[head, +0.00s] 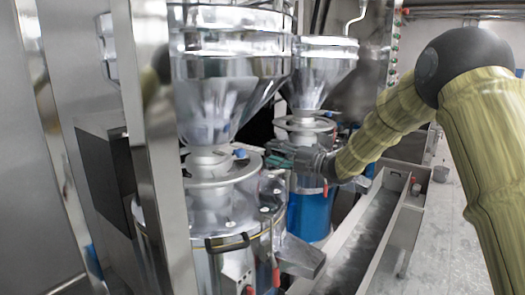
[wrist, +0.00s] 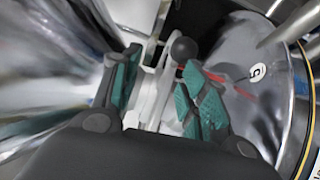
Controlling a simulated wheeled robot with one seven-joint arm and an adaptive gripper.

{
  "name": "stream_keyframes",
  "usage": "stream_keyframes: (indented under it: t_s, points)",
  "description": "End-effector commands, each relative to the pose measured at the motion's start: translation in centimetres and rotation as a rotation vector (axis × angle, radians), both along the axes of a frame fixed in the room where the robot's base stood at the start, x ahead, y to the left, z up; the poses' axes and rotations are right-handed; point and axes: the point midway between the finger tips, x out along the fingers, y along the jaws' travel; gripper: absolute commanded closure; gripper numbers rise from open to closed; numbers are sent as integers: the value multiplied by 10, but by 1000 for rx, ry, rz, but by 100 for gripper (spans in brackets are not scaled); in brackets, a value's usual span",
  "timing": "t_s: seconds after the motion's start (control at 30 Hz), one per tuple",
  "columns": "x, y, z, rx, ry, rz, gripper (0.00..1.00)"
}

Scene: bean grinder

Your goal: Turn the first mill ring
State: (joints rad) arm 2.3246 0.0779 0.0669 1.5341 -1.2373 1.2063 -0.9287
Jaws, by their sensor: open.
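The first mill ring (head: 215,178) is a flat silver collar around the neck below the near steel hopper. My gripper (head: 268,155) reaches in from the right, at the ring's right edge. In the wrist view my gripper (wrist: 155,88) is open, with green pads on both fingers. The ring's pale edge (wrist: 154,76) shows between the fingers, and I cannot tell whether either finger touches it. A dark ball knob (wrist: 183,49) sits near the tip of the right finger.
The near hopper (head: 215,85) stands above the ring and the mill's steel body (head: 205,235) below. A second mill with a blue body (head: 309,212) stands behind. A long metal trough (head: 375,235) runs along the right. A steel post (head: 145,130) stands left.

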Motion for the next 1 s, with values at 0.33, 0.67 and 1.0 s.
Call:
stream_keyframes:
  t_s: [0.33, 0.67, 1.0]
  points:
    - [26, 39, -5, -2, 8, 3, 56]
    - [30, 44, -8, 0, 10, 3, 56]
    - [29, 44, -7, -1, 9, 2, 100]
